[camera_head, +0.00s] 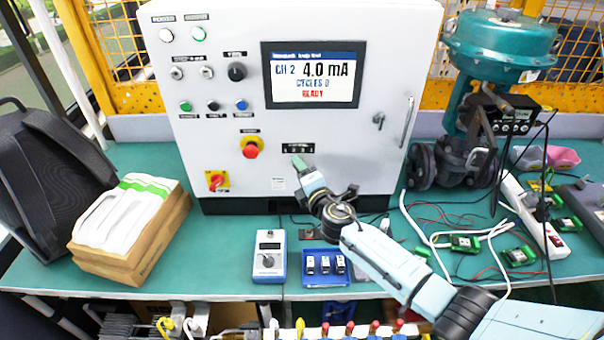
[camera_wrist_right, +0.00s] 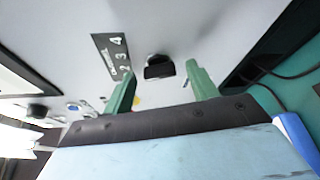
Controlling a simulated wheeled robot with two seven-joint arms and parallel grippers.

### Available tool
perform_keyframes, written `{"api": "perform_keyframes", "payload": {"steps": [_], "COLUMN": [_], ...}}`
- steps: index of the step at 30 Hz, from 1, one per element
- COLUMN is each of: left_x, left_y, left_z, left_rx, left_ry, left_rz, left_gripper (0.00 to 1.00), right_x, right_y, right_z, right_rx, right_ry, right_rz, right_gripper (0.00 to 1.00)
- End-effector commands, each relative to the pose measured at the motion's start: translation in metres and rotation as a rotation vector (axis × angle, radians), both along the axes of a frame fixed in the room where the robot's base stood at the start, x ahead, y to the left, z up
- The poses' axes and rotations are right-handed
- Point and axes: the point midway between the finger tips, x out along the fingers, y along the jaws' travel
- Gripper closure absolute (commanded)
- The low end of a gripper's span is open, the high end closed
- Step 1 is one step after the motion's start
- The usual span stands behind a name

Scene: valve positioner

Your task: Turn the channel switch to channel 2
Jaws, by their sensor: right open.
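The channel switch is a small black knob (camera_wrist_right: 159,68) on the white panel in the right wrist view. A dark label (camera_wrist_right: 113,55) with channel numbers is beside it. My right gripper (camera_wrist_right: 161,75) is open, with its green fingers on either side of the knob and a gap on both sides. The display (camera_head: 313,75) reads CH 2, 4.0 mA, CYCLES 0, READY. I cannot tell the knob's pointing direction. My left gripper is not in view.
A red emergency button (camera_head: 250,150) and a red-yellow switch (camera_head: 216,180) are left of my gripper. A handheld meter (camera_head: 269,258) and a blue tray (camera_head: 312,279) stand in front of the cabinet. A teal valve (camera_head: 497,50) stands at right.

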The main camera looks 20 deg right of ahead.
Motion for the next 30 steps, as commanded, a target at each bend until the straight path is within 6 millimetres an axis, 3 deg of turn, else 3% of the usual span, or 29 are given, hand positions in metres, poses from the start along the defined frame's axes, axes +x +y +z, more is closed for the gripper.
{"api": "perform_keyframes", "payload": {"steps": [8,21,30], "left_x": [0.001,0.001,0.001], "left_y": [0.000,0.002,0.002], "left_z": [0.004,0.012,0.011], "left_rx": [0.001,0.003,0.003], "left_ry": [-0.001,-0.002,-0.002], "left_rz": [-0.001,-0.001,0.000], "left_gripper": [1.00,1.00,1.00], "right_x": [-0.015,-0.098,-0.130], "right_y": [-0.002,-0.010,-0.013], "right_z": [0.001,0.009,0.013], "right_rx": [-0.001,0.000,-0.001], "right_ry": [0.001,0.002,0.001], "right_rz": [0.001,0.000,0.000], "right_gripper": [0.42,0.42,0.42]}}
